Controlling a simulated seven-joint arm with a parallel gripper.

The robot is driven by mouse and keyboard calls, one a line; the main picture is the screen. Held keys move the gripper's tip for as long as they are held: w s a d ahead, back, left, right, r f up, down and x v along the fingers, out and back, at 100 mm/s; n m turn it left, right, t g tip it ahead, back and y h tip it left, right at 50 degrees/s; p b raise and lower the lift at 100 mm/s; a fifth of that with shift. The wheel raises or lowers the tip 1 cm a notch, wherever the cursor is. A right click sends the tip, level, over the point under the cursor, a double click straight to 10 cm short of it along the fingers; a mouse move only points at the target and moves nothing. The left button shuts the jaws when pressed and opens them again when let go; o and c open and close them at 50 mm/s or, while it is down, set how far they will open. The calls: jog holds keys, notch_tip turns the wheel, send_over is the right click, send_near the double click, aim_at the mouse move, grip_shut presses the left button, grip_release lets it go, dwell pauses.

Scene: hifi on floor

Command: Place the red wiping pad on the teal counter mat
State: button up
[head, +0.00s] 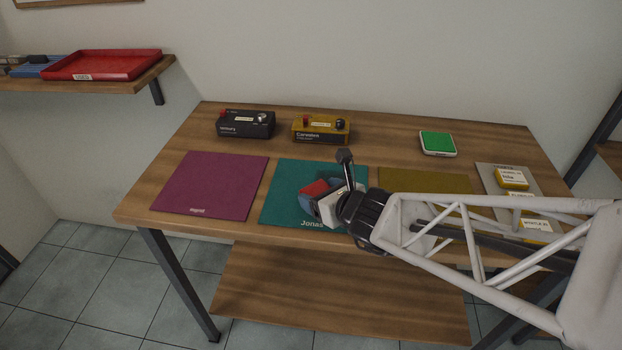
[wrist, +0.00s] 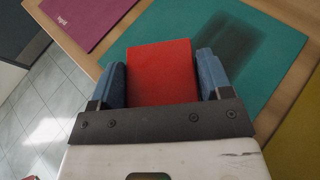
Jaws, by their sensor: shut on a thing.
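The red wiping pad (wrist: 162,74) is between the two blue fingers of my gripper (wrist: 165,75) in the wrist view. In the head view the pad (head: 314,188) shows as a small red patch at my gripper (head: 322,192). My gripper is shut on it, over the teal counter mat (head: 282,195). The mat also fills the upper right of the wrist view (wrist: 188,18), with a dark shadow on it. The pad looks held above the mat, though the exact gap cannot be told. Part of the mat is hidden behind my gripper and arm.
A magenta mat (head: 210,185) lies left of the teal one and an olive mat (head: 425,181) right. A black box (head: 245,125), a yellow box (head: 321,130) and a green-topped pad (head: 438,143) stand behind. Yellow labelled blocks (head: 512,178) sit at right. A red tray (head: 105,65) is on the shelf.

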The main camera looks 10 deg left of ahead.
jog(key=w+a, duration=0.1)
jog(key=w, duration=0.1)
jog(key=w+a, duration=0.1)
jog(key=w, duration=0.2)
jog(key=w+a, duration=0.1)
jog(key=w, duration=0.1)
jog(key=shift+w+a+f, duration=0.3)
jog(key=shift+f, duration=0.1)
jog(key=shift+f, duration=0.15)
jog(key=shift+f, duration=1.65)
jog(key=shift+f, duration=0.1)
jog(key=o, duration=0.9)
